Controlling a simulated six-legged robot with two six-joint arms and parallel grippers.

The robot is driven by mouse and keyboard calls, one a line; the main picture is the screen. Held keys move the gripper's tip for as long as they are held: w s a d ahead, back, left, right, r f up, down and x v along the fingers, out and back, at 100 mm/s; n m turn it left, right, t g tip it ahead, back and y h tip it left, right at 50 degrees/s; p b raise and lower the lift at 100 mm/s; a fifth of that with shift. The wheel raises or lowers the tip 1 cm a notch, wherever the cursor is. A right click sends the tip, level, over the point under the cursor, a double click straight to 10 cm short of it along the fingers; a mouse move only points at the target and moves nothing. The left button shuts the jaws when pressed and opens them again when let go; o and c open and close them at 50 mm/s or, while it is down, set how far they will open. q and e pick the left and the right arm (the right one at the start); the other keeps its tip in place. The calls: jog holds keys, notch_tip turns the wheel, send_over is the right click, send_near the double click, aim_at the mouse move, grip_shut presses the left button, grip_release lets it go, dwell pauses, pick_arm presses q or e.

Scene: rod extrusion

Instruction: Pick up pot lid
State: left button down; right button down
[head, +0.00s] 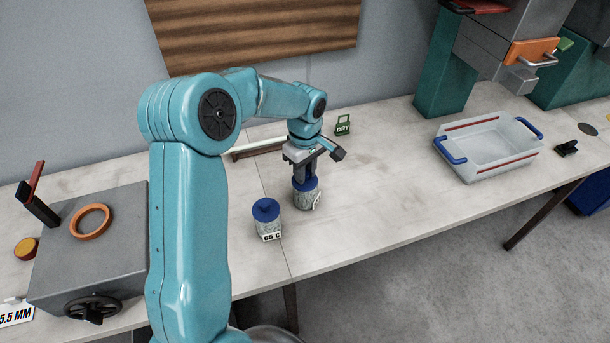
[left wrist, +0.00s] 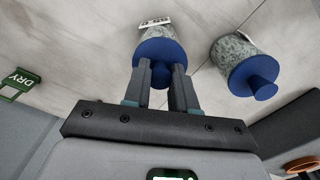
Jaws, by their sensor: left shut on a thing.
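Two grey speckled pots with blue lids stand on the bench. My left gripper (head: 305,177) points down over the right-hand pot (head: 306,201) in the head view. It is shut on the knob of that pot's blue lid (left wrist: 160,52). In the left wrist view the two fingers (left wrist: 160,72) sit on either side of the knob. The lid appears to rest on its pot; I see no clear gap. The other pot (head: 268,225), with its blue lid (head: 265,208) on and a tag reading 65 C, stands just left of it. My right gripper is not in view.
A clear bin (head: 487,168) with blue handles stands to the right. A green DRY sign (head: 343,126) is behind the gripper. A grey box with an orange ring (head: 90,221) and a handwheel (head: 92,309) is at left. The bench between gripper and bin is clear.

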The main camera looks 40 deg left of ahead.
pick_arm(q)
notch_tip(320, 180, up, 20)
jog(key=f, duration=0.1)
jog(key=p, duration=0.2)
send_over(307, 174)
notch_tip(307, 174, down, 12)
jog(key=shift+r, duration=0.2)
jog(key=shift+a+f, duration=0.2)
jog(key=shift+f, duration=0.05)
jog(key=shift+a+f+b, duration=0.1)
jog(key=shift+f+b, duration=0.85)
jog(key=shift+f, duration=0.15)
jog(key=shift+f+b, duration=1.55)
jog(key=shift+f, duration=0.55)
jog(key=shift+f, duration=0.15)
